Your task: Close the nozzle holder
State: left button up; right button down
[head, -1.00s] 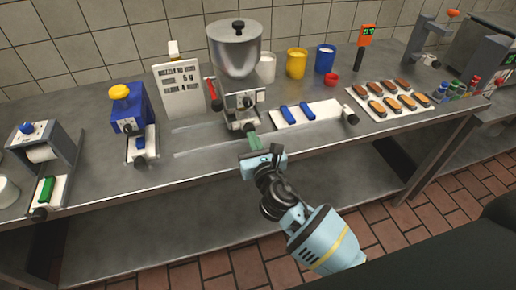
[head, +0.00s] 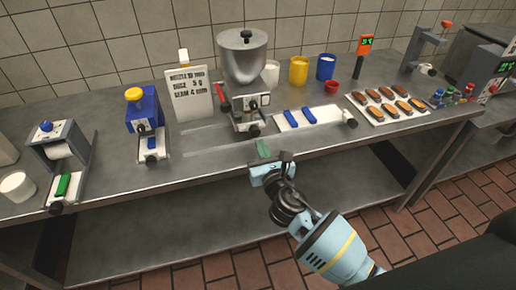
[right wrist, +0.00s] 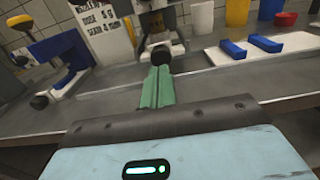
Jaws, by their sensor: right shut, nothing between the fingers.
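The filling machine with a steel hopper (head: 242,57) stands at the middle back of the steel table. Its lower white and metal front section (head: 246,107), with a black knob (head: 253,131), seems to be the nozzle holder; I cannot tell whether it is open or closed. The knob also shows in the right wrist view (right wrist: 161,53). My right gripper (head: 262,147) is shut and empty, its green fingers together and pointing at the knob from in front. In the right wrist view the fingertips (right wrist: 159,72) overlap the line to the knob; contact cannot be told. My left gripper is not in view.
A red lever (head: 220,97) is left of the hopper machine. A blue device (head: 144,108) and a printed sign (head: 187,95) stand further left. A white board with blue blocks (head: 320,118) and a tray of eclairs (head: 367,108) lie right.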

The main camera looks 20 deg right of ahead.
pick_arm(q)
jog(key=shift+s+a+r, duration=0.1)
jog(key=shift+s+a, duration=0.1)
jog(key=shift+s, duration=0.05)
pick_arm(e)
jog(key=s, duration=1)
jog(key=shift+s+d, duration=0.25)
jog(key=shift+s, duration=0.05)
jog(key=shift+f, duration=0.1)
jog(key=s+d+f+m+g, duration=0.2)
jog(key=s+f+m+g, duration=0.3)
jog(key=s+f+m, duration=0.95)
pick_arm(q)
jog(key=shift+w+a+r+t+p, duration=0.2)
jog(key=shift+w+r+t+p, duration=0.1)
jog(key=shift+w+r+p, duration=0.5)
pick_arm(e)
jog(key=s+d+f+m+g, duration=0.1)
jog(key=s+f+m, duration=0.3)
jog(key=s+m, duration=0.4)
jog(key=s+d+f+m+g+y, duration=0.1)
jog(key=s+f+m+g, duration=0.2)
jog(key=s+m, duration=0.4)
jog(key=f+m, duration=0.1)
jog(key=m, duration=0.4)
jog(key=shift+s+d, duration=0.2)
jog(key=shift+s, duration=0.15)
